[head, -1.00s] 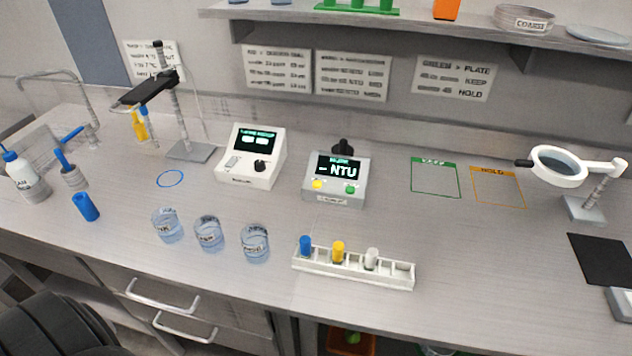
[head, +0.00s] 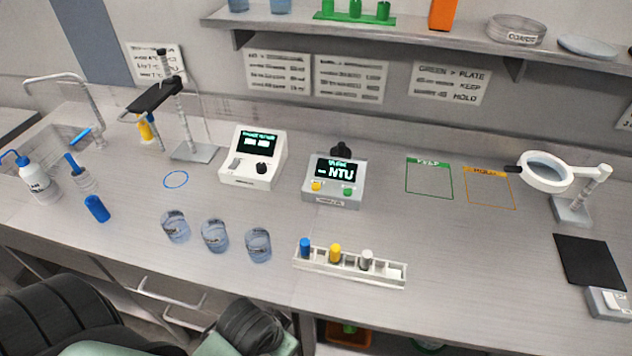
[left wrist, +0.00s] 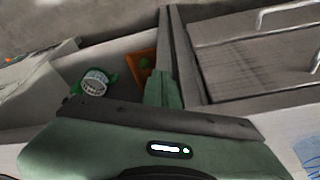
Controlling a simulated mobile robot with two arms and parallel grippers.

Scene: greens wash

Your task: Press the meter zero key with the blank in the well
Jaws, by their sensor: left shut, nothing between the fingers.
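The meter (head: 333,196) is a grey box standing mid-bench with a lit "NTU" display, whose other readout is too small to read surely. A black knob-like part (head: 341,148) stands up behind the display; I cannot see into the well. A white rack (head: 350,273) at the front holds blue-, yellow- and white-capped vials; I cannot tell whether the blank is among them. My left gripper (left wrist: 163,88) is shut and empty, low before the drawers. My right gripper is not in view.
Several beakers, including one (head: 258,245), stand left of the rack. A white instrument (head: 252,170) stands left of the meter. The shelf (head: 400,45) overhangs the back. Bench between meter and rack is clear.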

